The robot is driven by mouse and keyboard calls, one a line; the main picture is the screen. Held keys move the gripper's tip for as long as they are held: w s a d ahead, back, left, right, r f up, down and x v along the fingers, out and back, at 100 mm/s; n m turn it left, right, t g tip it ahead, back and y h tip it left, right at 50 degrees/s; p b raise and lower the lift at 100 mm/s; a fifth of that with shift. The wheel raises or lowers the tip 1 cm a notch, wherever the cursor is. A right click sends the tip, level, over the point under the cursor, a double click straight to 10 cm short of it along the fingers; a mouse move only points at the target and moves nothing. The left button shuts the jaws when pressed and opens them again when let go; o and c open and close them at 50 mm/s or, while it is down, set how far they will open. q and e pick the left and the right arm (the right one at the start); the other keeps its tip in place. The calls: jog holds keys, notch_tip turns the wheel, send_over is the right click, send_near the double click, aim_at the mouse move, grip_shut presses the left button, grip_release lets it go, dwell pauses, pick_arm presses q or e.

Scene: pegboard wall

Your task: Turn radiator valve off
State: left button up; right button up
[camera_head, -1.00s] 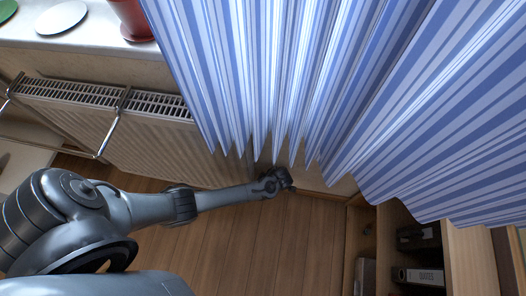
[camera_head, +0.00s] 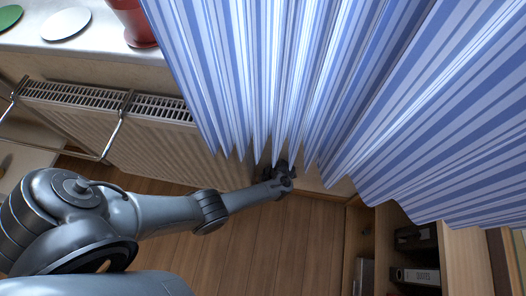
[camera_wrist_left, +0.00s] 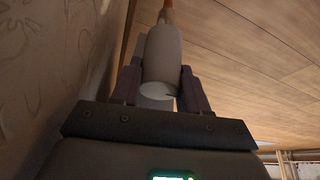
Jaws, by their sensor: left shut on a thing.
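The radiator valve (camera_wrist_left: 162,58) shows in the left wrist view as a pale rounded knob with a copper-coloured pipe end beyond it. My left gripper (camera_wrist_left: 160,85) is shut on it, one finger on each side of the knob. In the head view my left gripper (camera_head: 282,176) is at the low right end of the radiator (camera_head: 150,135), just under the curtain hem. The valve itself is hidden there by the gripper and curtain. My right gripper is in neither view.
A blue-and-white striped curtain (camera_head: 290,80) hangs over the radiator's right end. A wooden shelf with binders (camera_head: 415,276) stands at the lower right. A red pot (camera_head: 136,22) is on the sill. The wooden floor (camera_head: 270,245) is clear.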

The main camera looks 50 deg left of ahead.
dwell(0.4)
pick_arm(q)
jog(key=o, duration=1)
jog(key=shift+o, duration=0.2)
jog(key=p+v, duration=0.4)
jog(key=v, duration=0.3)
jog(key=shift+r+p, duration=0.25)
jog(key=shift+p, duration=0.1)
